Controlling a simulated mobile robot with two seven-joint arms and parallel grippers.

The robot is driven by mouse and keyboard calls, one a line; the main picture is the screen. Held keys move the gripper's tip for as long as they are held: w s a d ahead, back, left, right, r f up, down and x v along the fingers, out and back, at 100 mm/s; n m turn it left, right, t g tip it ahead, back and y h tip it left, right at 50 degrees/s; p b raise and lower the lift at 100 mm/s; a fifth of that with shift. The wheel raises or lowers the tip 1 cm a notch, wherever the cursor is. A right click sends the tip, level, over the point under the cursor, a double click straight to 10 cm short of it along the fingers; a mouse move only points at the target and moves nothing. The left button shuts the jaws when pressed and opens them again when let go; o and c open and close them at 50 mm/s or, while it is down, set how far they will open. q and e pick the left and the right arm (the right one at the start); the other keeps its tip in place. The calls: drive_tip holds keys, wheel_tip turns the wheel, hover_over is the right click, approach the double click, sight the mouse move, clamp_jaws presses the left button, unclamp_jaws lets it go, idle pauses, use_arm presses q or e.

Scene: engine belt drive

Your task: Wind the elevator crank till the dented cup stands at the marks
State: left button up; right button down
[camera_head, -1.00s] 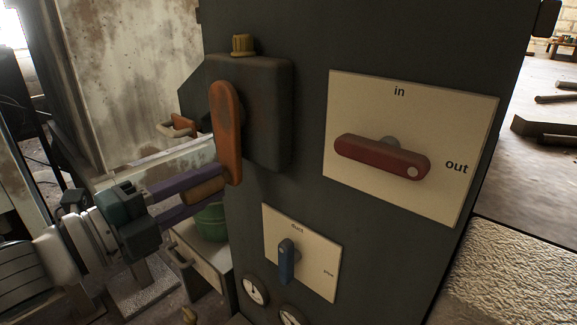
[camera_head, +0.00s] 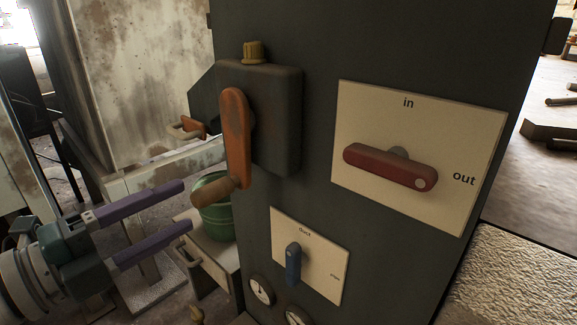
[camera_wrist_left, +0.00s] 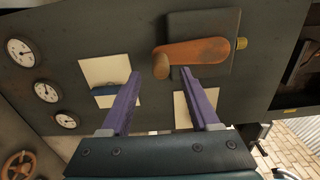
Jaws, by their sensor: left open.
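The crank (camera_head: 236,130) is a worn orange arm on a dark box (camera_head: 276,115), hanging down, with a brown wooden handle (camera_head: 212,193) at its lower end. My left gripper (camera_head: 187,205), with purple fingers, is open and empty. Its fingertips are just left of the handle, apart from it. In the left wrist view the crank (camera_wrist_left: 200,51) lies across the picture, and the handle's end (camera_wrist_left: 161,67) shows beyond the gap between the open fingers (camera_wrist_left: 160,74). I see no dented cup and no marks. My right gripper is not in view.
A red lever (camera_head: 390,167) sits on a plate (camera_head: 465,135) marked "in" and "out". Below the crank is a smaller plate (camera_head: 325,262) with a blue lever (camera_head: 293,264). Gauges (camera_head: 260,289) are lower down. A green bucket (camera_head: 216,218) stands behind the handle.

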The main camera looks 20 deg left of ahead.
use_arm(q)
drive_tip(key=v, duration=0.3)
drive_tip(key=shift+s, duration=0.1)
idle(0.3)
wheel_tip(320, 180, up, 14)
drive_tip(key=d+n+g+y+p, duration=0.1)
drive_tip(key=n+g+y+p, duration=0.45)
drive_tip(key=n+p, duration=0.95)
drive_tip(key=s+d+r+n+g+p, duration=0.3)
drive_tip(key=s+d+r+g+p, duration=0.15)
drive_tip(key=s+r+p, duration=0.45)
drive_tip(key=s+d+r+n+g+p, duration=0.2)
drive_tip(key=s+d+r+g+p, duration=0.25)
drive_tip(key=r+p, duration=0.4)
wheel_tip(320, 180, up, 33)
drive_tip(key=t+p, duration=0.1)
drive_tip(key=p, duration=3.6)
drive_tip(key=shift+s+a+r, duration=0.15)
drive_tip(key=shift+s+a, duration=0.05)
